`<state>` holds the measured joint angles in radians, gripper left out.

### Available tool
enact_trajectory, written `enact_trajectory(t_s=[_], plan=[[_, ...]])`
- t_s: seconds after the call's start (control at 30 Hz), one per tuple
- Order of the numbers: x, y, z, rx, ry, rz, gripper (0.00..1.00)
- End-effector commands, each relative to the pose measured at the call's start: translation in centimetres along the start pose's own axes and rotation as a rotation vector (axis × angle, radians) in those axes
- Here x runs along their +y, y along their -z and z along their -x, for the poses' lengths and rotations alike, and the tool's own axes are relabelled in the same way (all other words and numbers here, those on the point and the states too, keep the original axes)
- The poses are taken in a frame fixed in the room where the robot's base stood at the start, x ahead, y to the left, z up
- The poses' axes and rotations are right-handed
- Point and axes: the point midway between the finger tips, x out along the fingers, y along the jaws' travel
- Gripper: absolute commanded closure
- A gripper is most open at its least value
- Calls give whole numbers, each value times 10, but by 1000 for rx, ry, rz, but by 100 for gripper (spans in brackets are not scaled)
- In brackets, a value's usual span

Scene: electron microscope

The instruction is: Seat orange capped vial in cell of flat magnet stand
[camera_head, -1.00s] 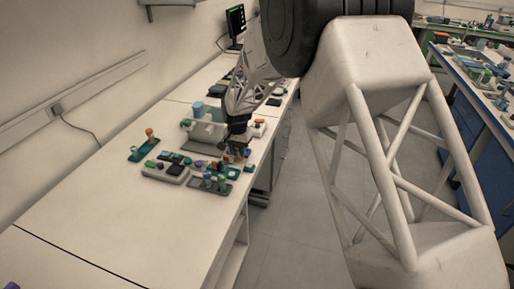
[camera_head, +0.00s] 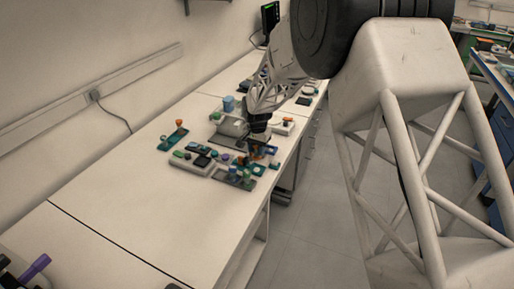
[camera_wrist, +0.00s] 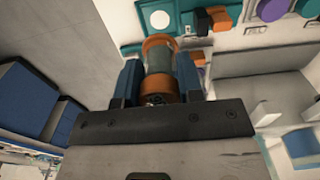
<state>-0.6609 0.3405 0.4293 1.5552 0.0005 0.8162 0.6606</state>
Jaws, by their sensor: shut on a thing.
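My gripper (camera_wrist: 158,72) is shut on the orange capped vial (camera_wrist: 158,60), with a finger on each side of it. The vial has a grey-green clear body between orange ends in the wrist view. In the head view my gripper (camera_head: 257,150) is low over the right edge of the bench items, and the vial is too small there to make out clearly. A teal flat piece with a white disc (camera_wrist: 159,19) lies beyond the vial in the wrist view. I cannot tell for sure which piece is the flat magnet stand, or whether the vial touches anything.
A grey rack (camera_head: 192,163) and a teal holder (camera_head: 172,138) stand farther left. A grey-white device (camera_head: 232,127) is behind. The near bench top (camera_head: 150,225) is clear.

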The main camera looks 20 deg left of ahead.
Motion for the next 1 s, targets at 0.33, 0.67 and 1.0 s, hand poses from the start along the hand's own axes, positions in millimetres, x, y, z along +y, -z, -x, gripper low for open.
enact_trajectory(t_s=[0.33,0.67,1.0], plan=[[0,0,-21,-1,-1,0,89],[0,0,-43,-1,-1,0,89],[0,0,-56,0,0,0,89]])
